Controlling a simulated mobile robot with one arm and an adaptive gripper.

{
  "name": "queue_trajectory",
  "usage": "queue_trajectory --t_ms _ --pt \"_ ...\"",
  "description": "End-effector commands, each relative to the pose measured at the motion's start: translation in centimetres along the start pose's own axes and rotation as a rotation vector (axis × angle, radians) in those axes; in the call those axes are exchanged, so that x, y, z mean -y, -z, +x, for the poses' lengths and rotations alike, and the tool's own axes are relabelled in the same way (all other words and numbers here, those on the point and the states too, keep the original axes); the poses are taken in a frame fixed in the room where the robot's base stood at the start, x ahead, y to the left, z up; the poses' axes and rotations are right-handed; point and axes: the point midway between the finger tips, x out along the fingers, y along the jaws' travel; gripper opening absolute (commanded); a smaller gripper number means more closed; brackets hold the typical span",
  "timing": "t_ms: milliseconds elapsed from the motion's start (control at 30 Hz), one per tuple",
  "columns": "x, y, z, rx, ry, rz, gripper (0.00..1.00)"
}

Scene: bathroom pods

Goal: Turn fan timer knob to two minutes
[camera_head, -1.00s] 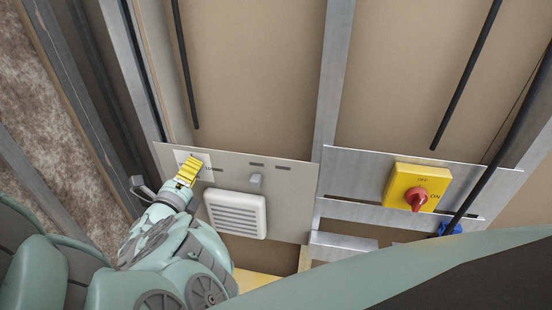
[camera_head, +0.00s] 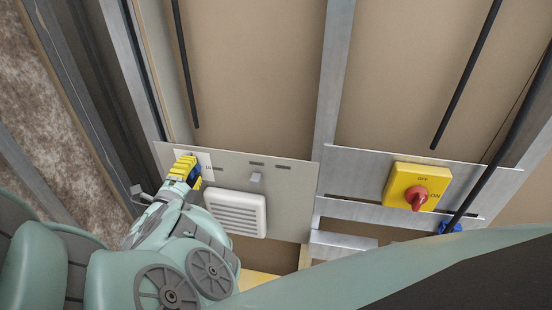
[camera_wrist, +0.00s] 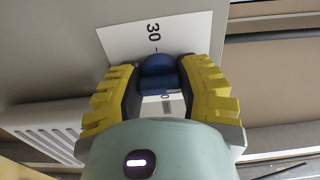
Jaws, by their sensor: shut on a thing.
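The fan timer knob (camera_wrist: 158,75) is dark blue and sits on a white dial label (camera_wrist: 118,38) with a "30" mark and part of a "0" showing. My gripper (camera_wrist: 160,85) has its yellow-and-black fingers on both sides of the knob and is shut on it. In the head view my gripper (camera_head: 184,170) is at the upper left of the grey panel (camera_head: 300,175), over the white label (camera_head: 206,160). A bit of blue shows by the fingers. The knob's pointer and most of the scale are hidden, so I cannot tell its setting.
Further right is a yellow switch box (camera_head: 405,180) with a red rotary handle (camera_head: 416,199). A metal stud (camera_head: 125,60) stands close on the left.

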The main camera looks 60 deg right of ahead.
Motion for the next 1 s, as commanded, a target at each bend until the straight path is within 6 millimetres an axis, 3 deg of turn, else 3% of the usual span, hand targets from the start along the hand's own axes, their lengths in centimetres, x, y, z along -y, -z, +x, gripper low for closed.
queue_trajectory --t_ms 267,300,600,1000 --pt "-0.05 -0.11 -0.04 0.004 -0.002 -0.002 0.00" --pt "-0.05 -0.11 -0.03 0.004 -0.002 -0.002 0.39" --pt "-0.03 -0.07 -0.03 0.003 -0.001 -0.001 0.69" --pt "-0.04 -0.04 -0.63 0.002 -0.001 -0.001 0.69"
